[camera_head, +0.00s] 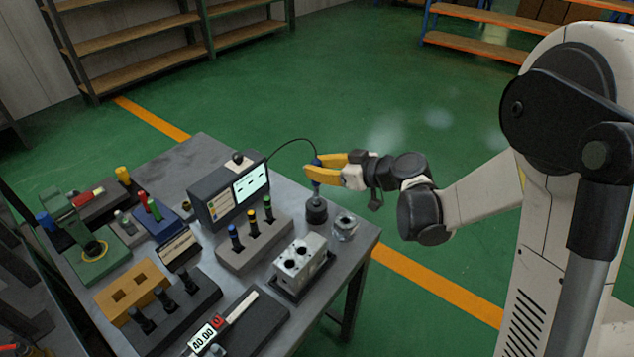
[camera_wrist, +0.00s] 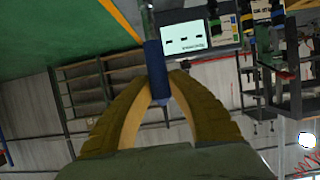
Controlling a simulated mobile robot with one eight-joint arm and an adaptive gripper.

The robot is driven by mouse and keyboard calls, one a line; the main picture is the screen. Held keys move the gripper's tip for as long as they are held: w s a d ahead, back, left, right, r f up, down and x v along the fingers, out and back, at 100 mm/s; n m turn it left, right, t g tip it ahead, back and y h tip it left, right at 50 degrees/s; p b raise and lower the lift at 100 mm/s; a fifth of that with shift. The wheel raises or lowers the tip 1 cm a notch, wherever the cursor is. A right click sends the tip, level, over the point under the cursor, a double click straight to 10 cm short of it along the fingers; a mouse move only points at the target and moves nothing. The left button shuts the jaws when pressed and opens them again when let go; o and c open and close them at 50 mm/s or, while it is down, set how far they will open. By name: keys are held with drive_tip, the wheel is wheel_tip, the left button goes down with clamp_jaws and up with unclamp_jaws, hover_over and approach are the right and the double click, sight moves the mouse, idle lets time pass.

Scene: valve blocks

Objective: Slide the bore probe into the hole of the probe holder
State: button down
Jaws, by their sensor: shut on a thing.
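The bore probe (camera_head: 317,172) has a blue handle and a thin shaft pointing down. A black cable runs from its top to the display box. My gripper (camera_head: 314,171) has yellow fingers and is shut on the blue handle. In the wrist view the handle (camera_wrist: 154,70) sits between the fingertips, with the grey shaft reaching the top edge. The dark round probe holder (camera_head: 316,211) stands on the table directly below the probe. The shaft's lower end is at the holder's top; I cannot tell whether it is in the hole. The holder is not clearly visible in the wrist view.
The display box (camera_head: 228,195) stands left of the probe. A metal valve block (camera_head: 300,259) is in front, and a clear-grey nut-like part (camera_head: 344,227) is right of the holder. A grey rack (camera_head: 254,241) holds several coloured plugs. The table's right edge is close by.

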sight(317, 184)
drive_tip(key=shift+f+b, duration=0.95)
drive_tip(key=shift+f, duration=1.05)
drive_tip(key=c, duration=1.4)
unclamp_jaws()
